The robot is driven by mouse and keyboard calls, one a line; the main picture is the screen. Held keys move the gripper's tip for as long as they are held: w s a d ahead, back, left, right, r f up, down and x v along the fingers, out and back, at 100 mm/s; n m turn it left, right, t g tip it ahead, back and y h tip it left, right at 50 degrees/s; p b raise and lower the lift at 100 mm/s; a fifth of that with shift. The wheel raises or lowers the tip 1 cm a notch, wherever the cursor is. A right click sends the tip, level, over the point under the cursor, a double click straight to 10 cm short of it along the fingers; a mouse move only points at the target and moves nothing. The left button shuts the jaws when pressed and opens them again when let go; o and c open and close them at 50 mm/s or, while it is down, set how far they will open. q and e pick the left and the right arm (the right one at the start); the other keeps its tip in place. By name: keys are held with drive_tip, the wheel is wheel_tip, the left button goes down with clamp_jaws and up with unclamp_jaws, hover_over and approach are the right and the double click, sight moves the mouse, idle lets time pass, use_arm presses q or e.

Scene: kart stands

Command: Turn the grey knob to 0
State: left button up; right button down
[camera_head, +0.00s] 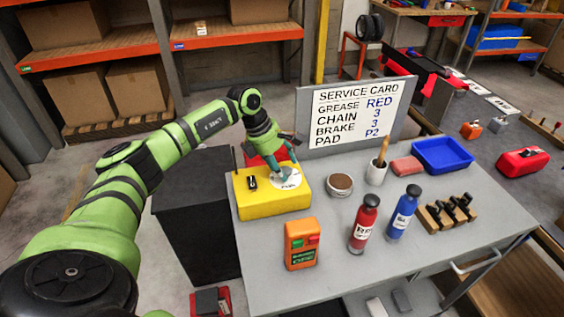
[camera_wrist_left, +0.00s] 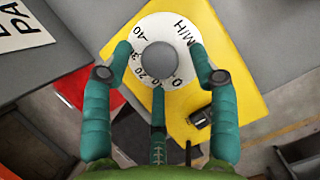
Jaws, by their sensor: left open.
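The grey knob (camera_wrist_left: 159,64) sits in the middle of a white dial (camera_wrist_left: 205,68) on a yellow box (camera_head: 262,205). In the left wrist view the dial's marks read 40, 20, 0 and a unit label like KM/H; others are partly covered by fingers. No pointer on the knob can be made out. My left gripper (camera_wrist_left: 157,56) is open, its three teal fingers spread around the knob; whether they touch it is unclear. In the head view the left gripper (camera_head: 285,164) is over the dial and hides much of the knob. My right gripper is not in view.
A black switch (camera_head: 252,182) is on the box left of the dial. A service card board (camera_head: 345,115) stands behind. An orange device (camera_head: 301,245), a tin (camera_head: 340,185), red bottle (camera_head: 364,224) and blue bottle (camera_head: 403,212) stand on the grey bench (camera_head: 440,262).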

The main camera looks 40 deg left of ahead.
use_arm(q)
drive_tip(key=shift+d+f, duration=0.1)
drive_tip(key=shift+f, duration=0.1)
drive_tip(key=c, duration=1.2)
drive_tip(key=shift+o, duration=0.2)
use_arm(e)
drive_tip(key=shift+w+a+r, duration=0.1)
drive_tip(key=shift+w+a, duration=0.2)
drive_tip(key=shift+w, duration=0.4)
